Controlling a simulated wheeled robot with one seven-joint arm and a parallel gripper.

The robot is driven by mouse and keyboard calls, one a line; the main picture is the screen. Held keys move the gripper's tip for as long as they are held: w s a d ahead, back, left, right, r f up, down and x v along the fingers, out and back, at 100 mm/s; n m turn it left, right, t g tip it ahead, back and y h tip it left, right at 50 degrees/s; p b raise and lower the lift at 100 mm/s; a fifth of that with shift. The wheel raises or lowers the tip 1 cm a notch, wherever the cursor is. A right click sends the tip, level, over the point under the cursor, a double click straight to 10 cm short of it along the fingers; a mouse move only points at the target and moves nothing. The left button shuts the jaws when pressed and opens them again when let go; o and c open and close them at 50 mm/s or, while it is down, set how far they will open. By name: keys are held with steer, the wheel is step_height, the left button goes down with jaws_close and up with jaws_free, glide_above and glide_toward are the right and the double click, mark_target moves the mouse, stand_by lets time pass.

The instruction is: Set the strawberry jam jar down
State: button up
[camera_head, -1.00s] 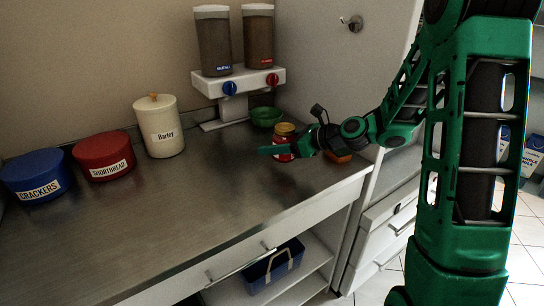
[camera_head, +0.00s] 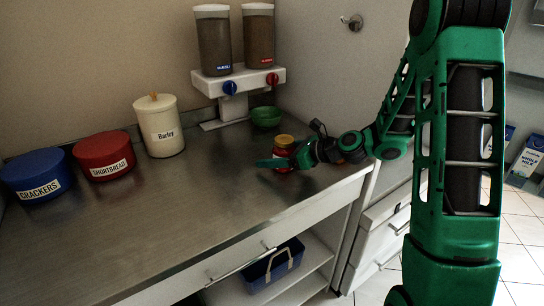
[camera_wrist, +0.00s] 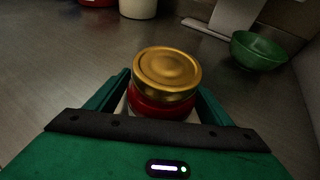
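The strawberry jam jar (camera_head: 284,142), red with a gold lid, is upright between the fingers of my gripper (camera_head: 280,162) at the right end of the steel counter. In the wrist view the jar's gold lid (camera_wrist: 167,71) and red side show between the two green fingers of my gripper (camera_wrist: 163,104), which flank it closely. My gripper is shut on the jar. The jar's base is hidden by the fingers, so I cannot tell whether it touches the counter.
A green bowl (camera_head: 266,116) stands behind the jar, near a dispenser stand (camera_head: 237,84). A barley canister (camera_head: 159,126), red shortbread tub (camera_head: 104,156) and blue crackers tub (camera_head: 38,176) stand left. The counter's middle (camera_head: 180,205) is clear; its front edge is close.

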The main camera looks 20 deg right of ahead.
steer(key=shift+s+d+r, duration=0.1)
steer(key=shift+r, duration=0.1)
steer(key=v, duration=1.1)
steer(key=shift+s+d, duration=0.3)
